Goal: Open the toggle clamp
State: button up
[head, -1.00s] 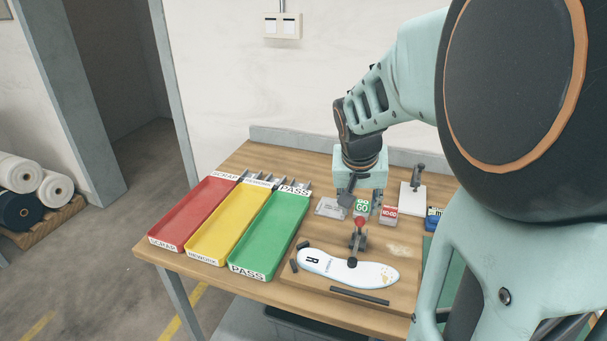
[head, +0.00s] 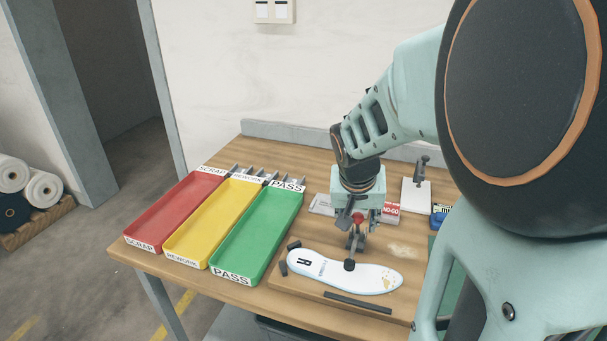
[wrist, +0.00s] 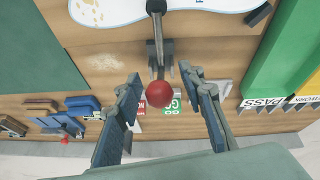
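The toggle clamp (head: 354,243) stands on the wooden board behind the white insole (head: 330,272), its dark pad resting on the insole. Its red knob (wrist: 160,94) shows in the wrist view between my fingers, nearer the left one, with a gap to either side. In the head view the red knob (head: 358,218) is right at my fingertips, partly covered by them. My gripper (wrist: 170,110) is open, pointing down over the clamp's handle end. The insole (wrist: 150,8) also shows at the top of the wrist view, under the clamp arm.
Red (head: 175,212), yellow (head: 215,222) and green (head: 258,235) trays stand to the left. A red NO-GO block (head: 391,212) sits close to the right of my gripper. A white stand (head: 416,194) is farther right. Dark strips border the insole.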

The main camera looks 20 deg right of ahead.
jog(key=shift+c, duration=0.6)
grip_shut()
jog(key=shift+r, duration=0.15)
